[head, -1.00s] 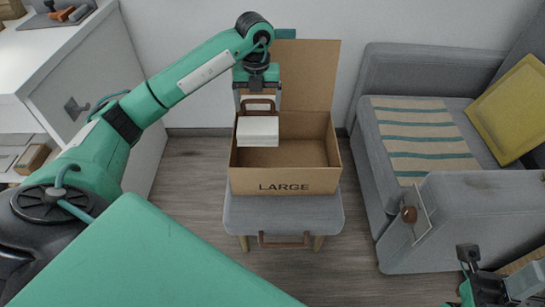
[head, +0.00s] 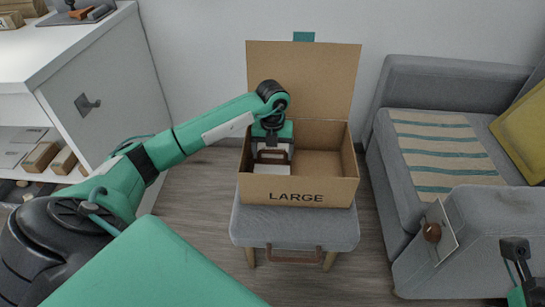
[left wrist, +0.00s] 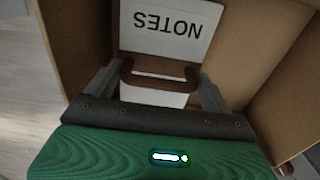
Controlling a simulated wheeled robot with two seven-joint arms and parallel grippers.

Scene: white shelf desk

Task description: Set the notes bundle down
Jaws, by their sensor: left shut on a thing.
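The notes bundle (head: 268,169) is a white block with a brown handle, inside the left half of the open cardboard box (head: 335,190) marked LARGE. In the left wrist view, the bundle (left wrist: 160,42) shows the word NOTES upside down, with its handle between my fingers. My left gripper (head: 272,155) is shut on the bundle and reaches down into the box; it also shows in the left wrist view (left wrist: 158,85). I cannot tell whether the bundle touches the box floor. My right gripper (head: 518,270) is partly in view at the lower right, its jaws unclear.
The box stands on a grey stool (head: 295,230), its lid (head: 310,75) raised at the back. Its right half looks empty. A grey sofa (head: 420,80) with a striped blanket (head: 450,165) is to the right. A white shelf desk (head: 110,70) is to the left.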

